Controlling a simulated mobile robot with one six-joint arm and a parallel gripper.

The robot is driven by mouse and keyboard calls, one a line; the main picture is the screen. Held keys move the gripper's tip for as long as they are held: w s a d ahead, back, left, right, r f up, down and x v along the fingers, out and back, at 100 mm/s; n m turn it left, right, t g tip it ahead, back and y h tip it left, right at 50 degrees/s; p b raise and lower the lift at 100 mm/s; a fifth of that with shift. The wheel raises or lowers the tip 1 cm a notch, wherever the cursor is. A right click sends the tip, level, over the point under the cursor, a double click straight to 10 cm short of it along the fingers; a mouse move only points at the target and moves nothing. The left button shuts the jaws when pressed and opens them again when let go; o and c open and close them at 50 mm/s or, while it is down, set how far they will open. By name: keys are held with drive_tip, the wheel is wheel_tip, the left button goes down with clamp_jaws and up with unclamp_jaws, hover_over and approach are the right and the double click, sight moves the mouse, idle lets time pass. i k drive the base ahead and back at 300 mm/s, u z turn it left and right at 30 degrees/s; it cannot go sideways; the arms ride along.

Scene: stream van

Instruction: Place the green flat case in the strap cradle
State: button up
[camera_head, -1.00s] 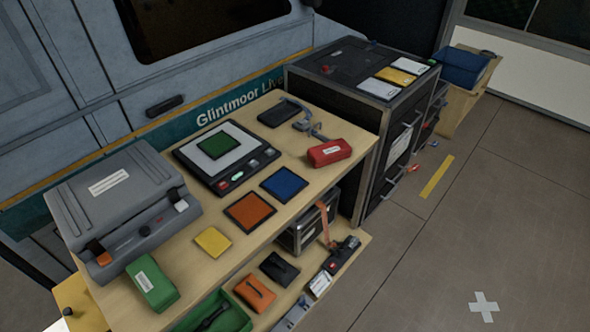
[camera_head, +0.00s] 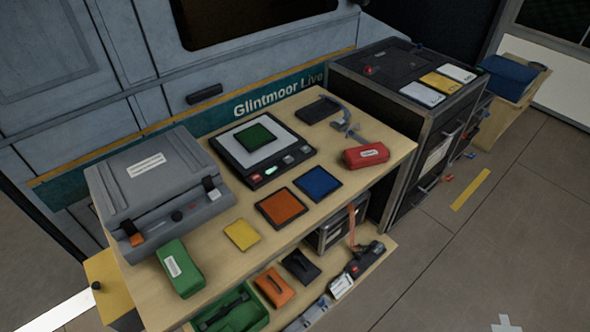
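A green case (camera_head: 179,268) with a white label lies at the front left of the wooden bench top, beside the grey hard case. A thin green square (camera_head: 258,137) lies on, or is part of, the black-framed panel at the back; I cannot tell which. A dark box-like holder (camera_head: 338,229) with an orange-red strap (camera_head: 351,226) stands on the lower shelf, partly hidden under the bench top; it may be the strap cradle. My gripper is not in view.
The bench top (camera_head: 205,240) also holds a grey hard case (camera_head: 158,190), yellow, orange (camera_head: 285,208) and blue pads (camera_head: 318,182), and a red case (camera_head: 366,155). The lower shelf has a green tray (camera_head: 262,314) and several tools. Open floor (camera_head: 450,270) lies at right.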

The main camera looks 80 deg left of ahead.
sight(319, 112)
drive_tip(key=k, duration=2.75)
drive_tip(key=u, duration=1.55)
drive_tip(key=i, duration=1)
drive_tip(key=u, duration=0.05)
